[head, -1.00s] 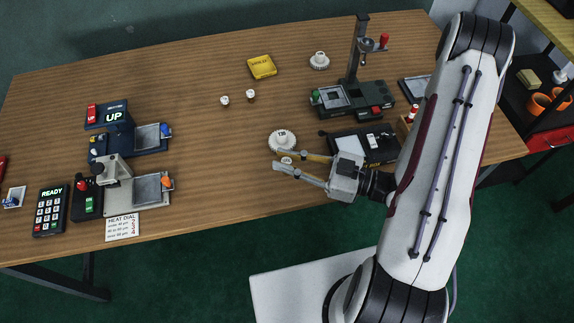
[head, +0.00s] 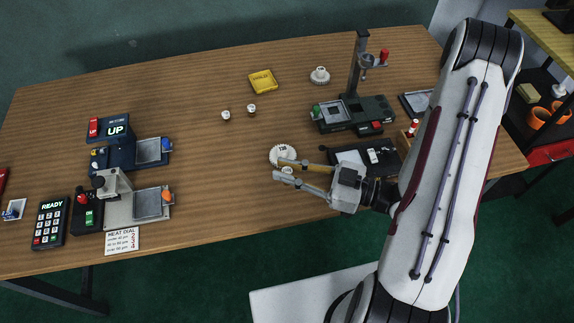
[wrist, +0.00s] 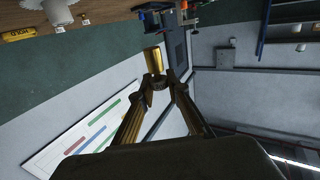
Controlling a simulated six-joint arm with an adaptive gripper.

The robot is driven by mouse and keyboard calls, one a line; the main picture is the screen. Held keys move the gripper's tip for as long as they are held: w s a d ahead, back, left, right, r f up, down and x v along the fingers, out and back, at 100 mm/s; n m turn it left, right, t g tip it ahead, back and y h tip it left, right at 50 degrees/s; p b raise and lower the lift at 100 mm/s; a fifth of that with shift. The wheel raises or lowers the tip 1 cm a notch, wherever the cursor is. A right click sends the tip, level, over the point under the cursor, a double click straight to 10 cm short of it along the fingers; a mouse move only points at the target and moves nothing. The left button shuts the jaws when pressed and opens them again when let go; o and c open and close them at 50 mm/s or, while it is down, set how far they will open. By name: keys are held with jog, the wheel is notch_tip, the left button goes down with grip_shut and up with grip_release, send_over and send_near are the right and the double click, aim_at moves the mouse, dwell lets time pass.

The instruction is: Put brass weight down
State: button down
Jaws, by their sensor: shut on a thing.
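The brass weight (wrist: 154,60) is a small gold cylinder between my fingertips in the wrist view. In the head view a small pale round top, likely its own, shows between the fingers (head: 288,169). My gripper (head: 279,170) is shut on it, reaching left over the near part of the table. I cannot tell whether the weight touches the table.
A black device (head: 386,158) lies right of the gripper, with a dark stand (head: 352,112) behind. Blue and grey stations (head: 125,145) stand left. The wooden table (head: 215,185) between is clear.

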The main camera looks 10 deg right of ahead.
dwell(0.3)
jog(key=shift+w+d+r+t, duration=0.1)
jog(key=shift+w+d+t, duration=0.2)
jog(key=shift+w, duration=0.1)
jog(key=w+d+f+m+t+h, duration=0.1)
jog(key=w+d+m+t+h, duration=0.5)
jog(key=w, duration=0.5)
jog(key=shift+d+f+h, duration=0.15)
jog(key=shift+f+h, duration=0.25)
jog(key=shift+w, duration=0.1)
dwell(0.9)
